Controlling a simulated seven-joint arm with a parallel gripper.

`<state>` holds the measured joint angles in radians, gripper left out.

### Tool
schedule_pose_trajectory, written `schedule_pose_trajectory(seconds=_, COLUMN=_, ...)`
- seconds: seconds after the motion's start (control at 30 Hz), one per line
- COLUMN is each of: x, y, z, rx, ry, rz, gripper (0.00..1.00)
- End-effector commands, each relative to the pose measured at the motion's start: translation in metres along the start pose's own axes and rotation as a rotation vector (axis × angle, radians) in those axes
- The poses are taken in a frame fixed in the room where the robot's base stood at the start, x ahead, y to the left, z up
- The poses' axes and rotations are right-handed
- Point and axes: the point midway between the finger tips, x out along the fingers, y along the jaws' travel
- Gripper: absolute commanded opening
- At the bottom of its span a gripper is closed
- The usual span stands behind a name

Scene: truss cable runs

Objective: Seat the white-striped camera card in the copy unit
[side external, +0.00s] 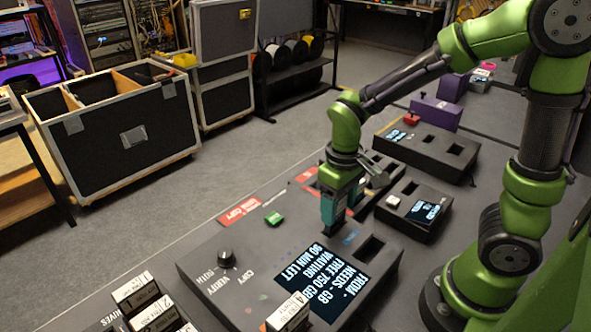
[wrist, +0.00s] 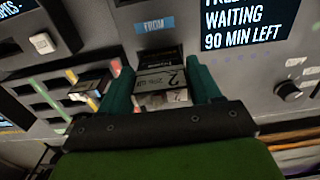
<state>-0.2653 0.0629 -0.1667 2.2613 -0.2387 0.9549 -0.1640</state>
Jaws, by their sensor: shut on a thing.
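My gripper (side external: 329,222) points down at the far edge of the copy unit (side external: 225,272). In the wrist view its teal fingers (wrist: 161,76) are shut on a dark card (wrist: 160,56) with a pale label reading 2. I cannot make out a white stripe on the card. The card is right beside the blue FROM label (wrist: 153,25), over or in an opening there; how deep it sits is hidden. The unit's screen (side external: 322,275) shows WAITING and 90 MIN LEFT. Another dark slot (side external: 370,248) on the unit looks empty.
A rack with coloured stripes (wrist: 55,100) and a card (wrist: 90,86) lies beside the fingers. A small box with a screen (side external: 412,210) stands behind the unit. A knob (side external: 226,257) and labelled archive cases (side external: 150,305) are at the near left.

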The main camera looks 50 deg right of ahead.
Motion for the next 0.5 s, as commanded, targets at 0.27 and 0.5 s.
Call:
schedule_pose_trajectory(seconds=0.27, x=0.0060, y=0.0003, z=0.0000, rx=0.001, ry=0.000, rz=0.000, gripper=0.32)
schedule_pose_trajectory(seconds=0.5, x=0.0075, y=0.0003, z=0.0000, rx=0.001, ry=0.000, rz=0.000, gripper=0.32)
